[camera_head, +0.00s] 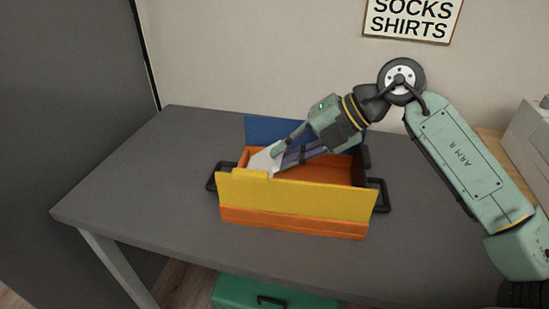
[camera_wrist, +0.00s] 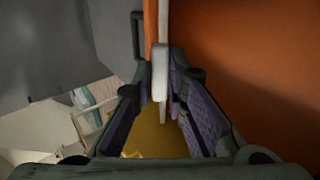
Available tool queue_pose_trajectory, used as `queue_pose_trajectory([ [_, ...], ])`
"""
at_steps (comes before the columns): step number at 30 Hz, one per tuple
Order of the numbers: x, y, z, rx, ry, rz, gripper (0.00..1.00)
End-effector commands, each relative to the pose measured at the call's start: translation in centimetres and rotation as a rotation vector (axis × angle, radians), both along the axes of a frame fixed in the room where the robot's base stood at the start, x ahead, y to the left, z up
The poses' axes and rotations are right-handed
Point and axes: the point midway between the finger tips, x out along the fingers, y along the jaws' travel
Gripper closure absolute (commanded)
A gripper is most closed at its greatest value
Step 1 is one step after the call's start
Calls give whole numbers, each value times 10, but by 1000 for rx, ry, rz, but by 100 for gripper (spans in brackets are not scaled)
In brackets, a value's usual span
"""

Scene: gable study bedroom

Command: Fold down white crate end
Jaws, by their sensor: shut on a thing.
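An orange crate (camera_head: 290,222) stands on the grey desk, with a yellow long side (camera_head: 300,196) facing me and a blue long side (camera_head: 262,131) at the back. Both of these sides stand up. The white crate end (camera_head: 262,160) is at the crate's left, partly hidden by my gripper and the yellow side; its exact tilt is hard to tell. My gripper (camera_head: 281,152) reaches in from the upper right and is shut on the white end's edge. In the wrist view the white edge (camera_wrist: 160,84) lies between the fingers (camera_wrist: 162,76).
Black handles stick out at the crate's left (camera_head: 211,178) and right (camera_head: 383,194). The grey desk (camera_head: 130,180) is clear to the left. A green box (camera_head: 265,292) is below the desk's front edge. A sign (camera_head: 412,18) hangs on the wall.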

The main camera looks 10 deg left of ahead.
Motion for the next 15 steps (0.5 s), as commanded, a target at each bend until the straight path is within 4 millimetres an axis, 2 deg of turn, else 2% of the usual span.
queue_pose_trajectory([
  [1,1,-4,-8,-12,-1,-1,100],
  [3,1,-7,-12,-15,-1,0,100],
  [15,0,-16,-25,-19,1,4,100],
])
